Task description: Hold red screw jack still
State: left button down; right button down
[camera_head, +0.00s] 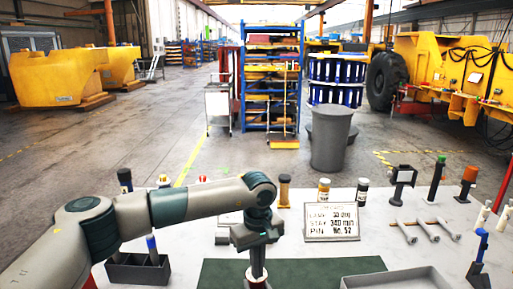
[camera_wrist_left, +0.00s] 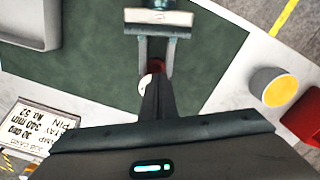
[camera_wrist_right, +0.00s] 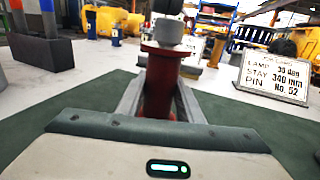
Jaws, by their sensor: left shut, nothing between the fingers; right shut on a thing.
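The red screw jack (camera_wrist_right: 162,75) stands upright in the right wrist view, with a wide red flange and a grey screw head on top. My right gripper (camera_wrist_right: 157,112) is shut around its red body. From above, the left wrist view shows my right gripper's fingers on both sides of the jack (camera_wrist_left: 157,67). My left gripper (camera_head: 257,273) points down over the jack, shut and empty. In the left wrist view its fingers (camera_wrist_left: 157,100) hide part of the jack's pale top. Whether the fingertips touch the top I cannot tell. In the head view the jack shows only at the bottom edge.
A dark green mat (camera_head: 310,270) lies under the jack. A sign plate (camera_head: 331,222) stands behind it. A grey tray (camera_head: 400,279) is right, a dark box (camera_head: 137,271) left. Small wrenches (camera_head: 422,230) and several upright posts stand or lie around the white table.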

pick_arm(q)
jog(key=shift+r, duration=2.5)
pick_arm(e)
jog(key=c, duration=1.2)
grip_release()
jog(key=shift+o, duration=0.2)
jog(key=shift+s, duration=0.15)
jog(key=v, duration=1.1)
jog(key=shift+s+d, duration=0.15)
jog(key=shift+s, duration=0.2)
